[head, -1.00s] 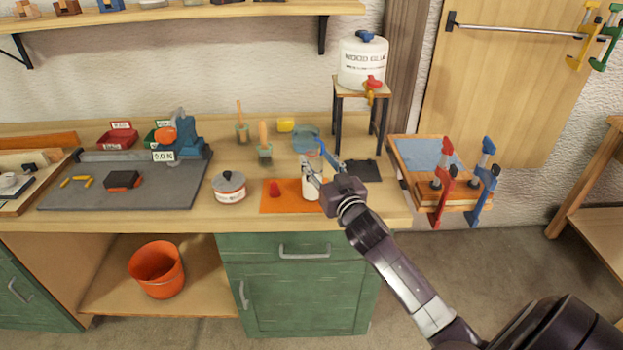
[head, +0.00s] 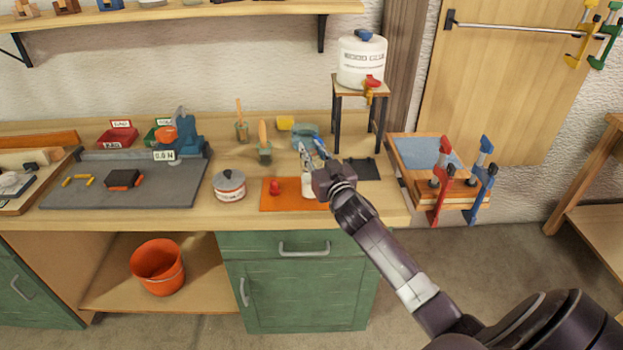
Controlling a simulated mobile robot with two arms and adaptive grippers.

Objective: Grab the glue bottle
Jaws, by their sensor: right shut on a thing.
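The glue bottle (head: 308,189) is a small white bottle standing at the right part of an orange mat (head: 292,205) on the workbench. Only its lower part shows clearly; my right gripper and wrist hide much of the rest. My right gripper (head: 312,152) comes in from the lower right and is shut on the bottle, though the contact itself is partly hidden. A red cap (head: 275,187) lies on the mat to the left of the bottle. My left gripper is not in view.
A lidded tin (head: 229,187) stands left of the mat. Brushes in holders (head: 264,148), a teal round container (head: 305,132) and a dark plate (head: 363,169) are close by. A large glue tank (head: 361,62) stands on a small raised stand behind.

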